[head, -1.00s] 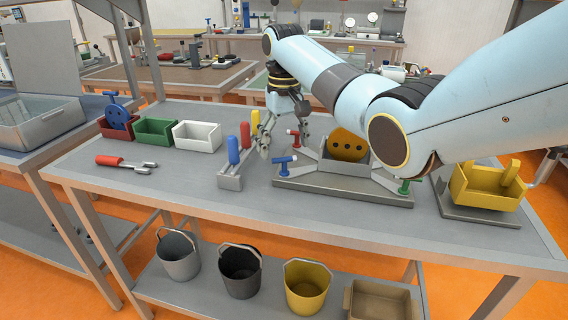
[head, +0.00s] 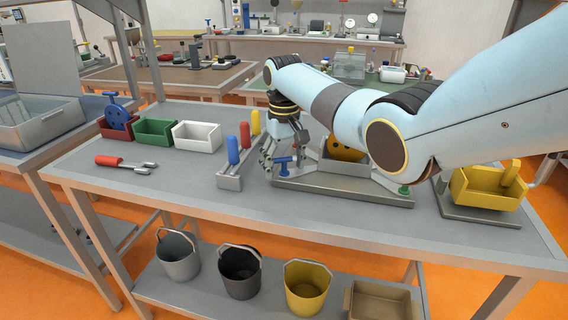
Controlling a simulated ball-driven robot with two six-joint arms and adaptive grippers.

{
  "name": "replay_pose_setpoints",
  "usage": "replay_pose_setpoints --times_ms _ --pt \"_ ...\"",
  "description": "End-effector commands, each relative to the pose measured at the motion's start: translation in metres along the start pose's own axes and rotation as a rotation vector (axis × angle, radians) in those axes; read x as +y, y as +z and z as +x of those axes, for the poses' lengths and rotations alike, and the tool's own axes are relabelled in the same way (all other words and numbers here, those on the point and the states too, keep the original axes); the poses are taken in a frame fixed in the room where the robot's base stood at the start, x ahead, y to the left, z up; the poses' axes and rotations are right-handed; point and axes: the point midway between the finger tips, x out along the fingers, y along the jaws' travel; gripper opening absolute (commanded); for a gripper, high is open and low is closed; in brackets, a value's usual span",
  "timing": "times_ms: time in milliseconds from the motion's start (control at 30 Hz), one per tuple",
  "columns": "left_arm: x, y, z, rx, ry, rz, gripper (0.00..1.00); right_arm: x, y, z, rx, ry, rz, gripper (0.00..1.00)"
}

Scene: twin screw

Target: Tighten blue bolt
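The blue bolt (head: 284,161) has a T-shaped handle and stands at the front left corner of the grey fixture plate (head: 335,187). My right gripper (head: 281,153) is lowered at the blue bolt, with fingers to the left of and behind its handle. The fingers look spread; I cannot tell whether they touch the bolt. A yellow disc (head: 343,150) sits in the middle of the fixture, partly covered by my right arm. A green bolt (head: 404,190) stands at the fixture's right corner, mostly covered. My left gripper is out of view.
A rack with red, blue and yellow handles (head: 232,150) stands close left of the gripper. Red, green and white bins (head: 196,136) line the table's back left. A red-handled fork tool (head: 124,162) lies in front. A yellow bin (head: 487,188) is at right.

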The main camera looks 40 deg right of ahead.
Motion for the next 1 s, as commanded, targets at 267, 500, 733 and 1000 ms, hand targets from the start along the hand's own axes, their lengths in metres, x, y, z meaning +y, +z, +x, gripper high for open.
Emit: replay_pose_setpoints --times_ms 267,500,733,1000 --pt "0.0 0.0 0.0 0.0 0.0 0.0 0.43 -0.001 0.0 0.0 0.0 -0.001 0.0 0.3" --pt "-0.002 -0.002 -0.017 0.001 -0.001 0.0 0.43 -0.001 0.0 -0.005 -0.003 -0.002 0.096 0.29" --pt "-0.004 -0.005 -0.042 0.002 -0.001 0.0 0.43 -0.001 0.0 -0.005 -0.002 -0.002 0.377 0.29" --pt "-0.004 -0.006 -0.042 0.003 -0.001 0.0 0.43 -0.001 -0.002 -0.001 0.002 -0.002 0.448 0.28"
